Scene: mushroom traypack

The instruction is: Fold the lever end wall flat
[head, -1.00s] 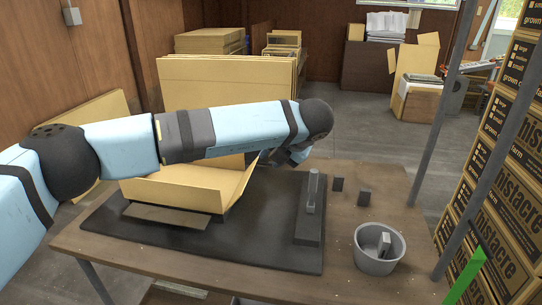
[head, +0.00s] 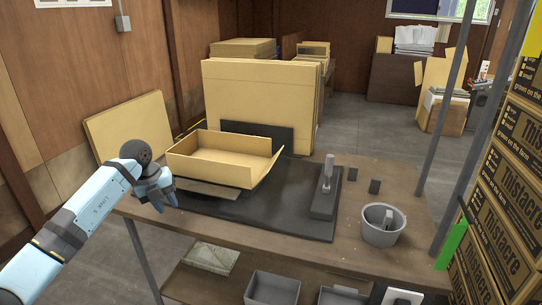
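A tan cardboard tray (head: 206,172) sits on the black mat (head: 215,205) on the workbench. Its right end wall, the lever end wall (head: 268,168), leans outward toward the upright grey lever (head: 327,170) on its dark base. The tray's other walls that I can see stand up. My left gripper (head: 167,206) is at the bench's left edge, left of the tray and apart from it, pointing down. Its fingers are small and dark, and I cannot tell their opening. Nothing visible is held in it. My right gripper is not in view.
A grey bucket (head: 383,235) with a grey item inside stands at the bench's right. Flat cardboard sheets (head: 258,95) stand behind the tray. A metal post (head: 455,100) and printed boxes (head: 520,170) stand at right.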

